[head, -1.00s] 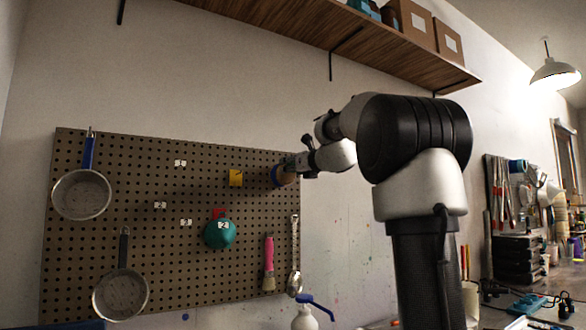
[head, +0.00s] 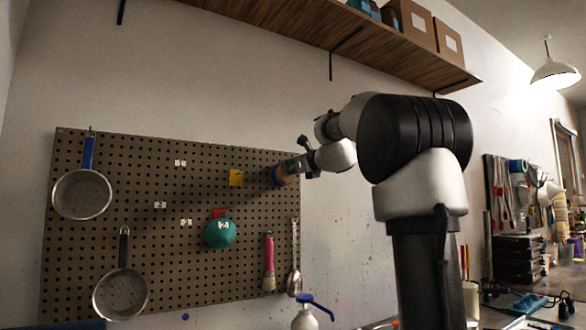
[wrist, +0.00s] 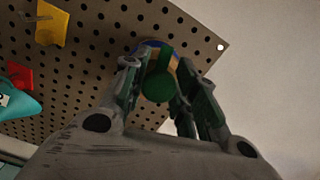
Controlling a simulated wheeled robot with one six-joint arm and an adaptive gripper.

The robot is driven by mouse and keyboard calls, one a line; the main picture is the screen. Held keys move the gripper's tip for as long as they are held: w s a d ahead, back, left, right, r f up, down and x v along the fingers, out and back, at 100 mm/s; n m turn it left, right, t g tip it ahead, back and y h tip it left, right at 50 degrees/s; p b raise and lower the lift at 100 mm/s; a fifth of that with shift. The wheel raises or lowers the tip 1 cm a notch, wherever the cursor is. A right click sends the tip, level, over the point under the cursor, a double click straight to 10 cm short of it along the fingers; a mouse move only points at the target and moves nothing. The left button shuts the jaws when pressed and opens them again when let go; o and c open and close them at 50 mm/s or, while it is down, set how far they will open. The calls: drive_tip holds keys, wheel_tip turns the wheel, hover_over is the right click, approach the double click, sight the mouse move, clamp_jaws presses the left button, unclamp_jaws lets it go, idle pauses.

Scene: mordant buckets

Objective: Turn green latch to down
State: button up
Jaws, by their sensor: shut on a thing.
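The green latch (wrist: 159,86) shows in the wrist view, with a rounded knob end pointing down in that picture. It sits on a round blue and orange base (wrist: 153,43) near the pegboard's edge. In the head view this base (head: 278,177) is near the board's upper right corner. The latch is hidden there by my gripper (head: 288,170). In the wrist view my gripper (wrist: 158,70) has one finger on each side of the latch and is shut on it.
The pegboard (head: 120,215) also holds a yellow piece (head: 236,177), a teal round piece (head: 220,234) with a red part, two strainers (head: 82,194), a pink brush (head: 268,262) and a spoon (head: 294,282). A wooden shelf (head: 300,30) runs above. A spray bottle (head: 305,318) stands below.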

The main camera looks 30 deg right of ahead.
drive_tip(key=n, duration=0.5)
drive_tip(key=shift+a+f+n, duration=0.1)
drive_tip(key=shift+n, duration=0.2)
drive_tip(key=n, duration=0.5)
drive_tip(key=shift+f, duration=0.1)
drive_tip(key=n, duration=0.5)
drive_tip(key=shift+f+n, duration=0.1)
drive_tip(key=shift+n, duration=0.3)
drive_tip(key=n, duration=0.4)
drive_tip(key=shift+f+n, duration=0.1)
drive_tip(key=shift+n, duration=0.3)
drive_tip(key=o, duration=1)
